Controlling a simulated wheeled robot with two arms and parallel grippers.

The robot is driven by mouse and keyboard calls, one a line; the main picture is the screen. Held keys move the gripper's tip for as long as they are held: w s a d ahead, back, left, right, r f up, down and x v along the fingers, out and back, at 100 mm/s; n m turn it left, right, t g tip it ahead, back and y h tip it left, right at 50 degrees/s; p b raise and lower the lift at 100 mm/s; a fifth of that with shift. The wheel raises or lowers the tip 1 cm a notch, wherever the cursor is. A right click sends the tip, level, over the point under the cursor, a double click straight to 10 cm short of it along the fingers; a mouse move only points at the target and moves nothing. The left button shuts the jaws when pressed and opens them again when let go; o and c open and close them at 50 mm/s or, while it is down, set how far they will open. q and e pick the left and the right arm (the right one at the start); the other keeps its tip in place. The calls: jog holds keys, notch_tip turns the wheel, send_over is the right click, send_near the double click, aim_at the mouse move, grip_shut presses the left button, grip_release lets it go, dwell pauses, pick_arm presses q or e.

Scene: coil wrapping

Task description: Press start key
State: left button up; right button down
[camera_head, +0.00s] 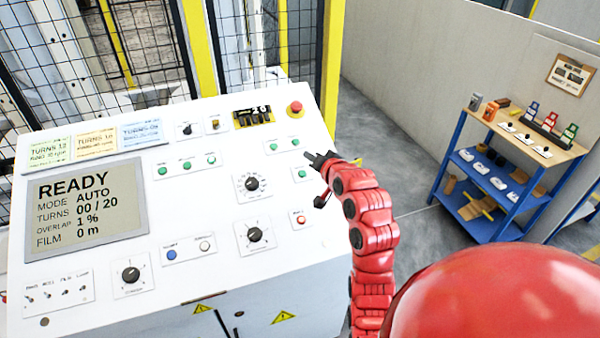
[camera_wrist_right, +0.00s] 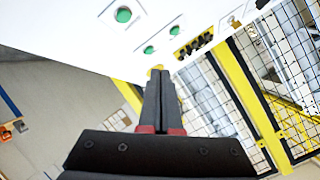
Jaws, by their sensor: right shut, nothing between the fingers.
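The white control panel (camera_head: 215,215) fills the left and middle of the head view. Several green buttons sit on it; the one nearest my right gripper is the lone green button (camera_head: 302,174). The lone green button also shows in the right wrist view (camera_wrist_right: 123,14), above and left of the fingertips. Button labels are too small to read, so I cannot tell which is the start key. My right gripper (camera_head: 310,156) is shut and empty at the panel's right edge; contact with the panel cannot be judged. The fingers also show in the right wrist view (camera_wrist_right: 158,75). My left gripper is out of view.
A display (camera_head: 85,210) reads READY, AUTO, 00 / 20. A red mushroom button (camera_head: 295,108), a small red button (camera_head: 300,219) and black dials (camera_head: 252,184) are nearby. A yellow-framed mesh fence (camera_head: 332,75) stands behind. A blue shelf cart (camera_head: 480,230) stands right, with clear floor before it.

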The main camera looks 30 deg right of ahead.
aim_at(302, 173)
jog(key=w+f+b, duration=0.1)
jog(key=f, duration=0.1)
jog(key=w+f+b, duration=0.1)
jog(key=f, duration=0.1)
jog(key=w+f+b, duration=0.1)
jog(key=f, duration=0.1)
jog(key=shift+d+f, duration=0.3)
jog(key=shift+f, duration=0.1)
jog(key=shift+w+d+f+b, duration=0.1)
jog(key=shift+w+f+b, duration=0.3)
jog(key=shift+f, duration=0.25)
dwell(1.4)
jog(key=shift+w+f+b, duration=0.1)
jog(key=shift+f+b, duration=0.2)
jog(key=shift+b, duration=0.15)
